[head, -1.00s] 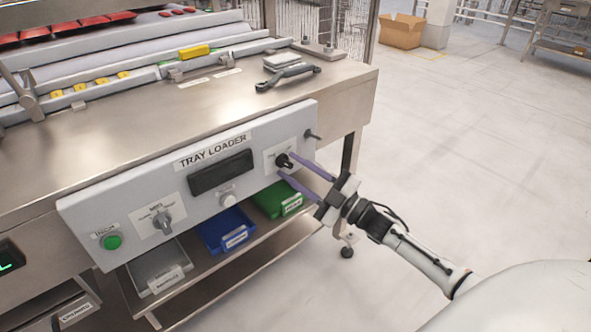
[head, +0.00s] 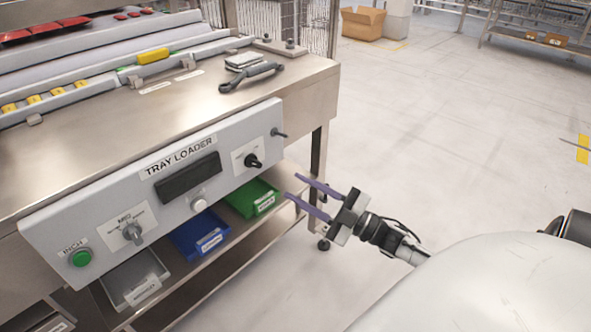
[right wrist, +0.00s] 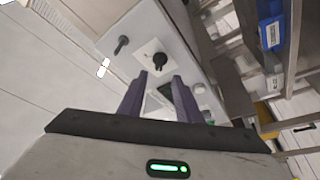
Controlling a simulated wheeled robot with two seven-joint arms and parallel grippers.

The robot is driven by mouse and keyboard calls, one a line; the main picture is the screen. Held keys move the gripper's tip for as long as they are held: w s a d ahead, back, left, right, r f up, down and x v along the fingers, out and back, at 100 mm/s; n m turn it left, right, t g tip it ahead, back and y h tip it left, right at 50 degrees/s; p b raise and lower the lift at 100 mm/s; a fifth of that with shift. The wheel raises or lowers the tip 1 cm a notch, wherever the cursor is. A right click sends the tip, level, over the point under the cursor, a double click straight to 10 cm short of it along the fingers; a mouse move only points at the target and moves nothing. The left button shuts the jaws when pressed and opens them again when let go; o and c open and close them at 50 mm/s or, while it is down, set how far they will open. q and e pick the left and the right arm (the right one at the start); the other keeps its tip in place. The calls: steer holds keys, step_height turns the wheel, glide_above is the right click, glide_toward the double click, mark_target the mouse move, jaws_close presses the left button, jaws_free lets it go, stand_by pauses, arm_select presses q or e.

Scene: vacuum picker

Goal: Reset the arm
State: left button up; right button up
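My right gripper (head: 308,199) is open and empty in the head view, its two purple fingers spread apart and pointing left toward the tray loader's control panel (head: 110,213). It is clear of the panel, to the right of the black knob (head: 253,161). In the right wrist view the purple fingers (right wrist: 155,98) show apart, with the black knob (right wrist: 160,60) on the panel beyond their tips. Nothing is between them. My left gripper is not in view.
Green (head: 251,198), blue (head: 200,236) and grey (head: 135,279) bins sit on the shelf below the panel. A black-handled tool (head: 250,77) lies on the steel top. A cardboard box (head: 363,23) stands at the back. The floor right of the machine is clear.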

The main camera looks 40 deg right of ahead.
stand_by(0.4)
